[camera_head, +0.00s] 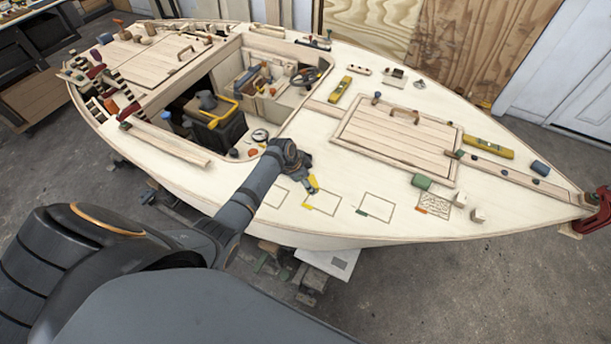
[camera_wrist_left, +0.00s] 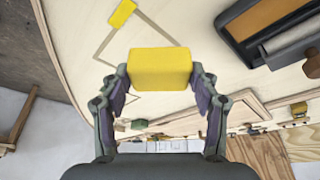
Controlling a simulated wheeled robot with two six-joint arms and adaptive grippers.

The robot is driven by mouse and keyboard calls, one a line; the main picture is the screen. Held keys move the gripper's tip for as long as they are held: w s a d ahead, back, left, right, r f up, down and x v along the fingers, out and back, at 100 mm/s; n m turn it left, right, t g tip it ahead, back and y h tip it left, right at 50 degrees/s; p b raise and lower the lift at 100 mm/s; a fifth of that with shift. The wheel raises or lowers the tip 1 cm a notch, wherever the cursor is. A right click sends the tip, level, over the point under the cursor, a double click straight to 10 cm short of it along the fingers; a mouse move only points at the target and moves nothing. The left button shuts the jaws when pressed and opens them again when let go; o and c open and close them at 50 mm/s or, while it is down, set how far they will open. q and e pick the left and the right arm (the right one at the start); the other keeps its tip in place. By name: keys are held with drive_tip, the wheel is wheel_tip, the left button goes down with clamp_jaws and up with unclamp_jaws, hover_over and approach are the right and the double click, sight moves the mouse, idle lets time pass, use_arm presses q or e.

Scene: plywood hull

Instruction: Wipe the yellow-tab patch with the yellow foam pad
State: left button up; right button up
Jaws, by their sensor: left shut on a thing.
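My left gripper (camera_head: 311,187) is shut on the yellow foam pad (camera_head: 314,182). In the left wrist view the pad (camera_wrist_left: 160,68) sits between the two fingers (camera_wrist_left: 161,95). The yellow-tab patch (camera_head: 326,203) is a thin outlined rectangle on the pale deck, with its yellow tab (camera_head: 307,206) at the lower left corner. The pad is over or near the patch's upper left part; I cannot tell if it touches the deck. In the left wrist view the yellow tab (camera_wrist_left: 122,14) lies beyond the pad, and the pad hides part of the outline. My right gripper is not in view.
Right of the patch are a green-tab outline (camera_head: 377,204) and a scribbled orange-tab patch (camera_head: 434,203). A green block (camera_head: 421,181) and small pale blocks (camera_head: 478,215) stand near there. A plank hatch (camera_head: 390,140) lies behind. The open cockpit (camera_head: 225,105) is left, the deck edge in front.

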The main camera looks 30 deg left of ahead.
use_arm(q)
wheel_tip(320, 180, up, 3)
drive_tip(key=shift+w+a+f+p, duration=0.15)
drive_tip(key=shift+f+p, duration=0.05)
drive_tip(key=shift+p, duration=0.7)
drive_tip(key=shift+r, duration=0.25)
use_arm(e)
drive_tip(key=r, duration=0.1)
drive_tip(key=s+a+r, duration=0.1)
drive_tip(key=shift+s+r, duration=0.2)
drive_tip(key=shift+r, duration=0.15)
use_arm(q)
drive_tip(key=shift+f, duration=0.1)
